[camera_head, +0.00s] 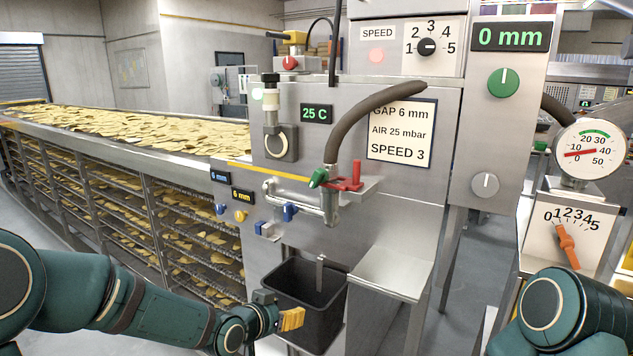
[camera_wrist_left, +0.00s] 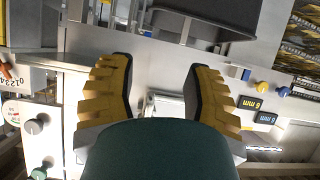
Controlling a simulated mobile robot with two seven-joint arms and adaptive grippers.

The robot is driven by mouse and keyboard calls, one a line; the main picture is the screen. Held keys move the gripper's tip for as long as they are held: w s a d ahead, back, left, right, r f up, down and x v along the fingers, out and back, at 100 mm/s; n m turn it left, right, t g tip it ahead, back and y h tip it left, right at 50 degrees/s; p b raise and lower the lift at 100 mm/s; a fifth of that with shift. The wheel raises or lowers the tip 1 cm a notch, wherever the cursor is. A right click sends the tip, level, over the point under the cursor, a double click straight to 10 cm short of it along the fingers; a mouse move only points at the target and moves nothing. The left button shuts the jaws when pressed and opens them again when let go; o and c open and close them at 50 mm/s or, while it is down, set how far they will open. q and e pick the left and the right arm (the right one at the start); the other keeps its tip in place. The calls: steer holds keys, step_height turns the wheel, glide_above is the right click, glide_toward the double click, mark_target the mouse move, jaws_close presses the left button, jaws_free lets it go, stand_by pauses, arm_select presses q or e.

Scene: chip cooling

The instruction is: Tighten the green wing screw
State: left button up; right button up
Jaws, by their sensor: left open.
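The small green wing screw (camera_head: 318,177) sits on the pipe fitting below the end of the grey hose (camera_head: 375,112), left of a red handle piece (camera_head: 345,178). My left gripper (camera_head: 291,319) has yellow fingers and is low in front of the machine, by the black bin (camera_head: 325,312), below the screw. In the left wrist view the left gripper (camera_wrist_left: 158,75) is open, with nothing between its fingers. I cannot make out the green screw in that view. My right gripper is outside the frame; only its arm shows at the lower right.
A small metal shelf (camera_head: 391,275) stands right of the bin. A conveyor of chips (camera_head: 130,132) runs along the left. A sign (camera_head: 402,132) reads gap 6 mm.

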arm_select(q)
steer(key=w+r+m+t+h, duration=0.2)
steer(key=w+r+m+t, duration=0.15)
steer(key=r, duration=1.25)
steer(key=m+t, duration=0.1)
steer(key=m, duration=0.2)
glide_toward(315, 178)
steer(key=shift+h, duration=0.4)
steer(key=x, duration=1.1)
steer(key=shift+w+a+f, duration=0.1)
steer(key=shift+a+f, duration=0.1)
steer(key=shift+a, duration=0.1)
steer(key=shift+o, duration=0.2)
jaws_close()
